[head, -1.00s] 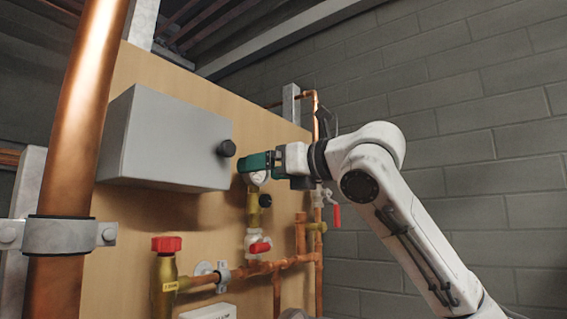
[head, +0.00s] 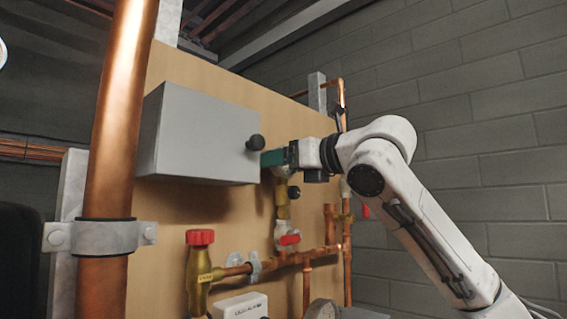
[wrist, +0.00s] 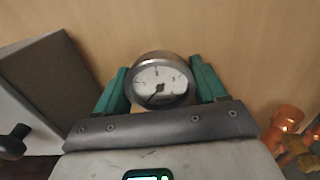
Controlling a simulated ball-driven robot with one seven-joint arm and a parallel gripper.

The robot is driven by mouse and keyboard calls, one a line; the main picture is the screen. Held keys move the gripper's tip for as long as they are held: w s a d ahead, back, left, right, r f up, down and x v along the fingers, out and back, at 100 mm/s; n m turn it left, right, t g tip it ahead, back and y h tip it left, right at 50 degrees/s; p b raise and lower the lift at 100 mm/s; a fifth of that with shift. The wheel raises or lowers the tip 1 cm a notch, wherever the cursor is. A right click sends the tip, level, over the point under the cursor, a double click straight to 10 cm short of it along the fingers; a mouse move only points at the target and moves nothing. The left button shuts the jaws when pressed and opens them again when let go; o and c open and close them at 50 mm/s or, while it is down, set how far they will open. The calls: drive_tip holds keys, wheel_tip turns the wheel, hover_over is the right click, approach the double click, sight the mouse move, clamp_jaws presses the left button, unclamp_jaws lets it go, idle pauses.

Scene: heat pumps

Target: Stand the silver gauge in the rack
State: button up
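The silver gauge (wrist: 160,82) has a round white dial with a dark needle and a silver rim. In the wrist view it sits between the two teal fingers of my gripper (wrist: 161,84), with no clear gap on either side, so my gripper looks shut on it. In the head view my gripper (head: 272,158) is in front of the board, just right of the grey box's knob. Only a small pale part of the gauge shows below the fingers, above a brass fitting (head: 282,205). Whether it touches the fitting is hidden. I cannot make out the rack.
The grey box (head: 195,135) with its black knob (head: 255,142) is close left of my gripper. Red-handled valves (head: 200,237) and copper pipes are below. A thick copper pipe (head: 120,120) stands at left. A white alarm box (head: 242,306) is at the bottom.

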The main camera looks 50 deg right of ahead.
drive_tip(key=c, duration=0.7)
drive_tip(key=shift+r, duration=0.15)
drive_tip(key=shift+r+p, duration=1.9)
drive_tip(key=shift+d, duration=0.1)
